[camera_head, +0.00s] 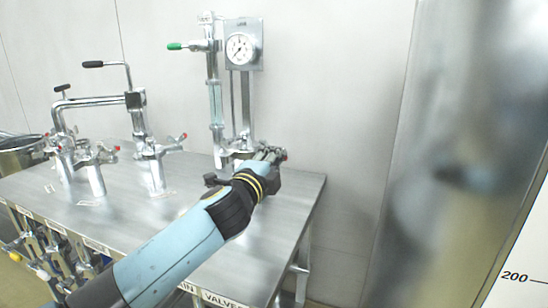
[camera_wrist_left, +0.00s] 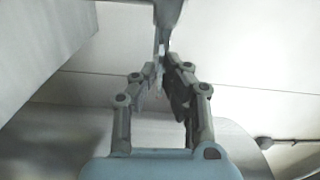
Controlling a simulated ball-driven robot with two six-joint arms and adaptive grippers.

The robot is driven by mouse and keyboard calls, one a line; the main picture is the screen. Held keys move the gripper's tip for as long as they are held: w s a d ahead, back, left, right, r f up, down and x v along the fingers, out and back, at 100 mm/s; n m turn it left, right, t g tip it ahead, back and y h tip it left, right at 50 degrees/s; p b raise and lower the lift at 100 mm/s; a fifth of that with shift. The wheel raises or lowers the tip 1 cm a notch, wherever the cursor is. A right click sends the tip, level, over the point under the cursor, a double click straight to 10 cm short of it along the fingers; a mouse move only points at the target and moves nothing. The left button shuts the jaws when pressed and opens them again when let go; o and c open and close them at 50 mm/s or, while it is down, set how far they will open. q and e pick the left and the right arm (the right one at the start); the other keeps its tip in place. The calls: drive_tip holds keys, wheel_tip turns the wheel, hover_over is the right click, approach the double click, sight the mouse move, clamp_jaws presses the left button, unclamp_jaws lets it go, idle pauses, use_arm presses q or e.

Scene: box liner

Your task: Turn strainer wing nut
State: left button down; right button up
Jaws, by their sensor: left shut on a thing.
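My left gripper (camera_head: 271,154) is at the base of the upright steel pipe with the gauge, near the back right of the steel table. A small red tip (camera_head: 284,154) shows just beyond its fingers. In the left wrist view the fingers of the left gripper (camera_wrist_left: 163,62) are closed together on a thin grey metal part (camera_wrist_left: 161,35), seemingly the strainer wing nut. The fingers hide most of the nut, so its angle cannot be told. My right gripper is not in view.
The steel table (camera_head: 225,262) carries the gauge (camera_head: 240,49), a green-handled valve (camera_head: 176,46) and a sight glass (camera_head: 216,103). Pipe fittings with red-tipped clamps (camera_head: 183,137) stand to the left. A wall is close behind. The table front is mostly clear.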

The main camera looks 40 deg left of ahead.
use_arm(q)
drive_tip(key=shift+m, duration=0.4)
drive_tip(key=c, duration=1.5)
unclamp_jaws()
drive_tip(key=shift+d, duration=0.1)
drive_tip(key=shift+o, duration=0.2)
drive_tip(key=v, duration=1.2)
